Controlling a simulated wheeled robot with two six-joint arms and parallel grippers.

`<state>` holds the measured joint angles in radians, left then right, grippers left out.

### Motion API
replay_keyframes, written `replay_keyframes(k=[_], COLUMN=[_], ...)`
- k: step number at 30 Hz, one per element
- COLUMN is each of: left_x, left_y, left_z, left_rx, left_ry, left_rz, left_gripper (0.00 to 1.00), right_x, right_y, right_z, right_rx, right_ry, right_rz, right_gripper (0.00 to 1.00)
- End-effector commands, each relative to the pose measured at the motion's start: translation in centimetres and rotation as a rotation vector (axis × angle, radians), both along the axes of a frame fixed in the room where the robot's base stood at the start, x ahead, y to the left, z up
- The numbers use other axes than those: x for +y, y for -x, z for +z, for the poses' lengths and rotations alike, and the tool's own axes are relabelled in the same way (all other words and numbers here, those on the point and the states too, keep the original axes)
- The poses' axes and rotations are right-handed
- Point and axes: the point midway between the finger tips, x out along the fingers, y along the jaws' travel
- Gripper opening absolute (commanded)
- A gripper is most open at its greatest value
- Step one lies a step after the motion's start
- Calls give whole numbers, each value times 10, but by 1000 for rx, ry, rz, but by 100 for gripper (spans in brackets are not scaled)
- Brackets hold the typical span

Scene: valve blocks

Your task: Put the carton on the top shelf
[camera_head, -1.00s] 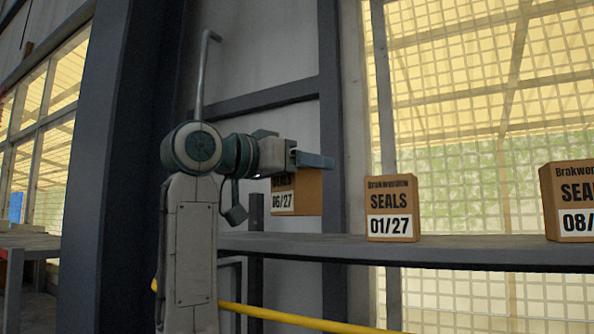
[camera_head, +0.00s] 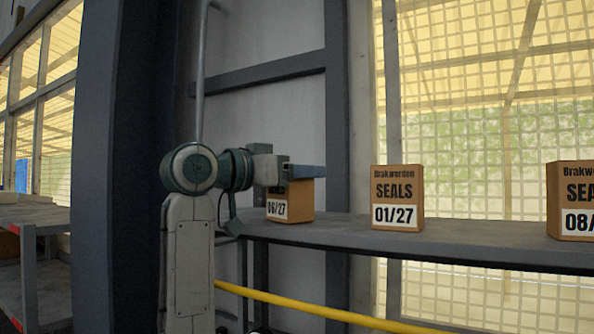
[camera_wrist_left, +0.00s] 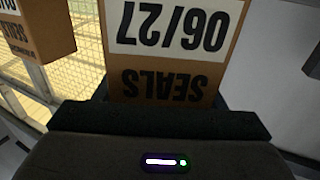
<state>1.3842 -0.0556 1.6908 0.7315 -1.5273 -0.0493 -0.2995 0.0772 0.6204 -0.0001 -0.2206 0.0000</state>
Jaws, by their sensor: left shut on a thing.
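The carton (camera_head: 303,201) is a brown box marked SEALS with a white 06/27 label. It is at the left end of the grey shelf (camera_head: 345,233), upright, and its base looks level with the shelf top. Whether it bears on the board I cannot tell. My left gripper (camera_head: 306,171) is shut on its upper part and hides its top. In the left wrist view the carton (camera_wrist_left: 172,48) shows upside down between the dark jaws (camera_wrist_left: 160,115). My right gripper is not in view.
A carton marked 01/27 (camera_head: 397,199) stands to the right on the same shelf, with a gap between. Another marked 08 (camera_head: 572,202) stands farther right, cut by the edge. A dark post (camera_head: 337,110) rises behind. A yellow bar (camera_head: 310,307) runs below the shelf.

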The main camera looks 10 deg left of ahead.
Motion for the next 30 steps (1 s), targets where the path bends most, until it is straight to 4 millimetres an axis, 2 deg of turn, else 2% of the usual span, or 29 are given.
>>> replay_keyframes(k=[3, 4, 7, 18, 23, 30], left_x=[0, 0, 0, 0, 16, 51], left_y=[0, 0, 0, 0, 15, 50], left_z=[-4, -3, -3, 3, -5, -6], left_rx=[-1, 0, 1, 0, -3, -5], left_ry=[1, 0, -1, 0, -1, -1], left_rz=[0, 0, 0, 0, 3, 5], left_gripper=[33, 67, 85, 85, 85, 85], right_x=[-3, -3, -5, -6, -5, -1], right_y=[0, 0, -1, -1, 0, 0], right_z=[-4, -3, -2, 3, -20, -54], right_rx=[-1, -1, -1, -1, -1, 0], right_ry=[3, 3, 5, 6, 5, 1], right_rz=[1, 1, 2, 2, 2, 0], right_gripper=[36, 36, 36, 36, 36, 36])
